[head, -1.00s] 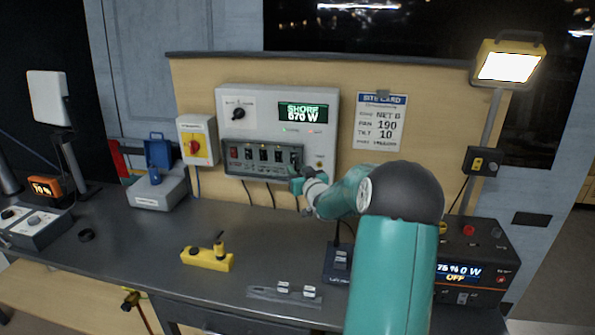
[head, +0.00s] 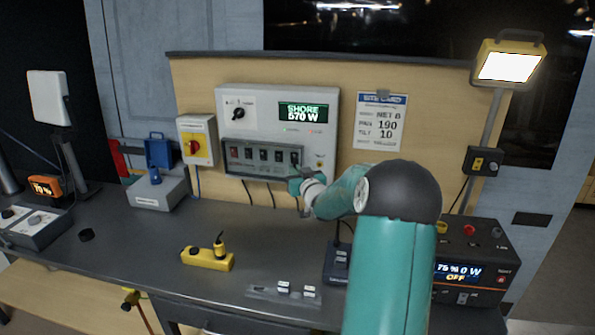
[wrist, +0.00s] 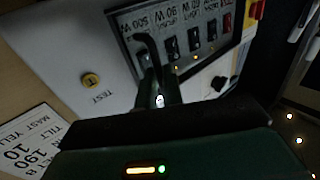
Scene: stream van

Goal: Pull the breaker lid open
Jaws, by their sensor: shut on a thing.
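The breaker lid (head: 240,170) is a dark-framed, seemingly see-through cover over a row of breaker switches on the light grey power panel (head: 255,103). My gripper (head: 298,181) is at the lid's lower right corner in the head view. In the wrist view my gripper (wrist: 165,92) is shut at the lid's edge, next to a dark curved bar (wrist: 148,52) that looks like the lid's handle. The breakers and their watt labels show beyond it. My fingers hide the exact grip, and I cannot tell how far the lid stands from the panel.
A yellow TEST button (wrist: 91,80) is beside the lid. A red-and-yellow switch box (head: 197,141) is left of the panel and a site card (head: 380,122) is right. Below, the bench (head: 150,250) holds a yellow block (head: 207,259) and a black power unit (head: 475,240).

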